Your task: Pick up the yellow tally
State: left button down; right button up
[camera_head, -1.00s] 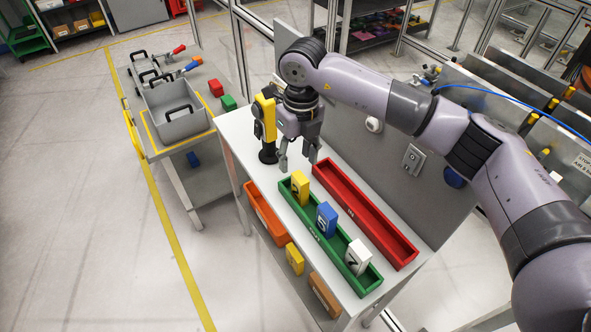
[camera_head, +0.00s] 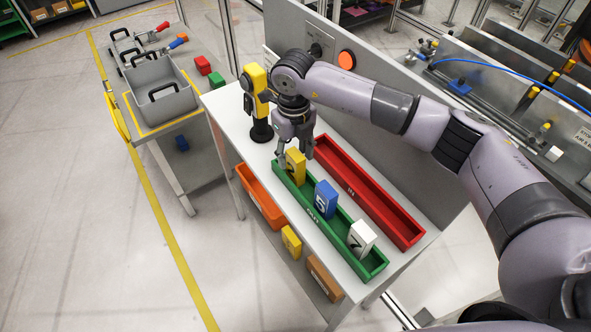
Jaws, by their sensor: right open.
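The yellow tally (camera_head: 295,168) stands upright at the far end of the green tray (camera_head: 345,237) on the white table. It bears a dark mark that I cannot read fully. My right gripper (camera_head: 294,150) points down just above and around the top of the yellow tally. Its fingers are open, one on the left of the tally and one on the right. I cannot tell whether they touch it. My left gripper is not in view.
A blue tally (camera_head: 326,199) and a white tally (camera_head: 361,238) stand in the same green tray. An empty red tray (camera_head: 370,193) lies beside it. A yellow and black device (camera_head: 257,92) stands close to my right gripper. A grey panel rises behind the table.

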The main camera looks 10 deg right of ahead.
jog(key=shift+f, duration=0.35)
jog(key=f+b, duration=0.1)
jog(key=f, duration=0.1)
jog(key=f+b, duration=0.1)
jog(key=f, duration=0.1)
jog(key=shift+w+d, duration=0.15)
jog(key=shift+d, duration=0.05)
jog(key=shift+f, duration=0.3)
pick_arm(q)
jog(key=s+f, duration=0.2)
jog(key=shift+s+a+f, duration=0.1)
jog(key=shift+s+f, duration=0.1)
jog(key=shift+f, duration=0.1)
pick_arm(e)
jog(key=shift+r, duration=0.1)
jog(key=shift+c, duration=0.2)
jog(key=c, duration=0.5)
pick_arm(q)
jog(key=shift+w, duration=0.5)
pick_arm(e)
grip_shut()
